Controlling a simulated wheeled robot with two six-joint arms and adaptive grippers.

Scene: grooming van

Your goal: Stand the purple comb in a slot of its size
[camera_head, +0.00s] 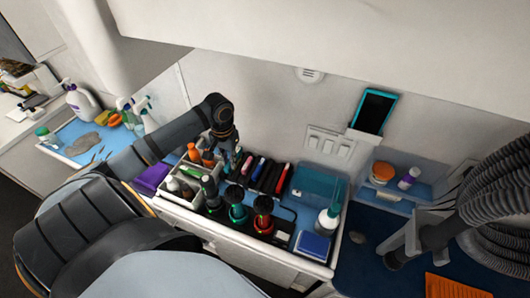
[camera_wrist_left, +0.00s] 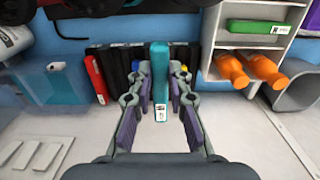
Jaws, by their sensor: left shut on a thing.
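My left gripper (camera_head: 236,158) reaches down at the back left of the dark slotted rack (camera_head: 268,178). In the left wrist view its fingers (camera_wrist_left: 160,90) are closed on a long, narrow teal piece (camera_wrist_left: 160,60) with a white label at its near end. The piece lies in line with the dark rack (camera_wrist_left: 125,62). I cannot tell whether it touches a slot. A small purple strip (camera_head: 248,164) shows in the rack beside the gripper; I cannot tell whether it is the purple comb. A red piece (camera_wrist_left: 95,78) stands in the rack to the left.
A purple box (camera_head: 152,177) lies at the left.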

